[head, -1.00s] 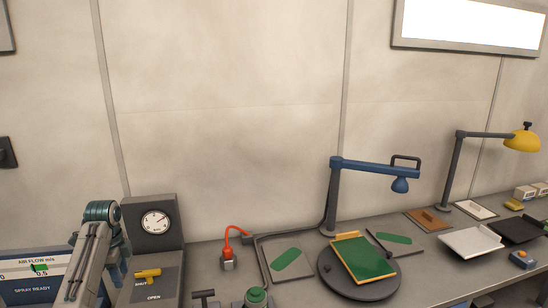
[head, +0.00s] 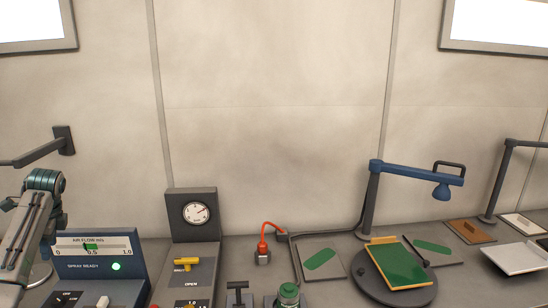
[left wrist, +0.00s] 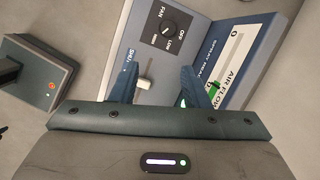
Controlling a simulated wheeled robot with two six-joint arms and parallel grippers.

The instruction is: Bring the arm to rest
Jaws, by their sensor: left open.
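My left arm (head: 30,225) stands at the far left of the head view, in front of the left end of the air flow panel (head: 128,270); its gripper is hard to make out there. In the left wrist view my left gripper (left wrist: 158,84) has its two blue fingers apart with nothing held between them. I cannot tell whether a finger touches the panel. My right gripper is not in view.
Right of the panel stand a gauge box (head: 193,213) with a yellow valve handle (head: 187,264), a red-corded plug (head: 263,256) and a turntable (head: 372,286) bearing a green board (head: 402,268). A blue lamp (head: 410,172) overhangs it. Trays lie farther right.

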